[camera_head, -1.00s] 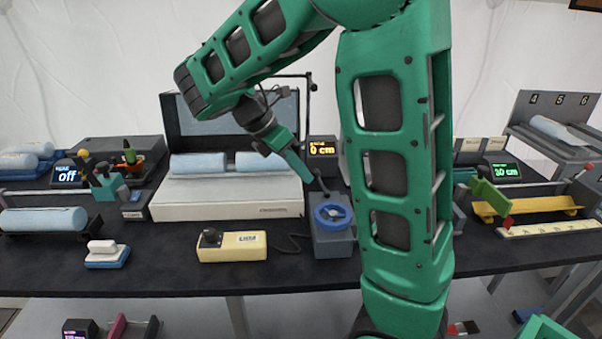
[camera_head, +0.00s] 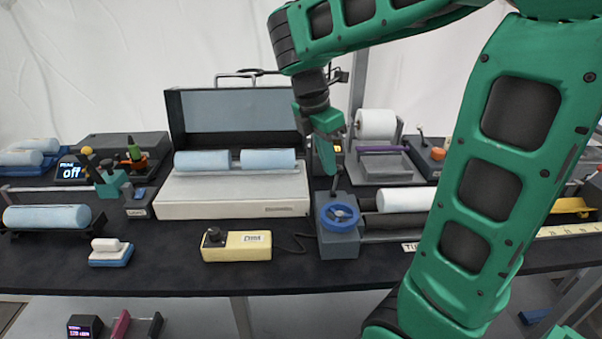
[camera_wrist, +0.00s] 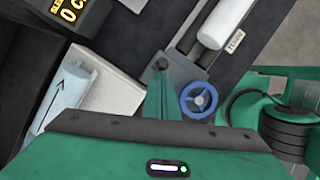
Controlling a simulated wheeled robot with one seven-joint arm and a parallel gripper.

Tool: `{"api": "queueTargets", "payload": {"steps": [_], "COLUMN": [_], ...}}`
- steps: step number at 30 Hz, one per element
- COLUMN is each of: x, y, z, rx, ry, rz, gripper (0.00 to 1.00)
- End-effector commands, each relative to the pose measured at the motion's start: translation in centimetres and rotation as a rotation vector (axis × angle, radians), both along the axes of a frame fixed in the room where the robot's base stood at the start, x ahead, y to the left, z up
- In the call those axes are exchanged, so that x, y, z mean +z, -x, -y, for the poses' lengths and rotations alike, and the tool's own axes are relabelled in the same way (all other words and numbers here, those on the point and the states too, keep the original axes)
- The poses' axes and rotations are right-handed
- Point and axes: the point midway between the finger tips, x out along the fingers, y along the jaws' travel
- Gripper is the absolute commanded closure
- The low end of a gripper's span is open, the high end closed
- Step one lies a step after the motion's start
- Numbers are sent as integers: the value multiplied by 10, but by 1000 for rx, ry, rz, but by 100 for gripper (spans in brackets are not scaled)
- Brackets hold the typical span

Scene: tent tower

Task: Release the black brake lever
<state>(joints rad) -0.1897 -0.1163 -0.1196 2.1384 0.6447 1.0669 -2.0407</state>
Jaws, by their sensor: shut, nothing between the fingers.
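A short black lever (camera_head: 337,183) stands on top of the grey block (camera_head: 339,245) that carries a blue handwheel (camera_head: 340,213). My gripper (camera_head: 328,170) is shut and empty, pointing down right at the lever's upper end. The fingers partly cover the lever in the head view, and I cannot tell whether they touch it. In the wrist view, the lever's dark round end (camera_wrist: 162,64) shows just beyond the tips of my gripper (camera_wrist: 161,78), and the blue handwheel (camera_wrist: 198,99) is to their right.
A white roller (camera_head: 404,200) lies right of the grey block. An open case (camera_head: 232,205) with blue rolls stands to the left. A cream control box (camera_head: 237,247) lies in front. A white roll on a stand (camera_head: 376,124) is behind.

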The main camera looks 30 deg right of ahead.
Motion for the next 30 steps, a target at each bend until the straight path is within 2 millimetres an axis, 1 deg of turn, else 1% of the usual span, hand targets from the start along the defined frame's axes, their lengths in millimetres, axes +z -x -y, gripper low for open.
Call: {"api": "queueTargets", "payload": {"steps": [1,5,14,25,30], "x": [1,2,2,15,18], "y": [3,9,9,9,9], "z": [6,17,19,20,20], "rx": [-5,-8,-8,-9,-9], "ry": [0,0,1,1,0], "rz": [0,-1,-1,0,0], "gripper": [100,100,100,100,100]}}
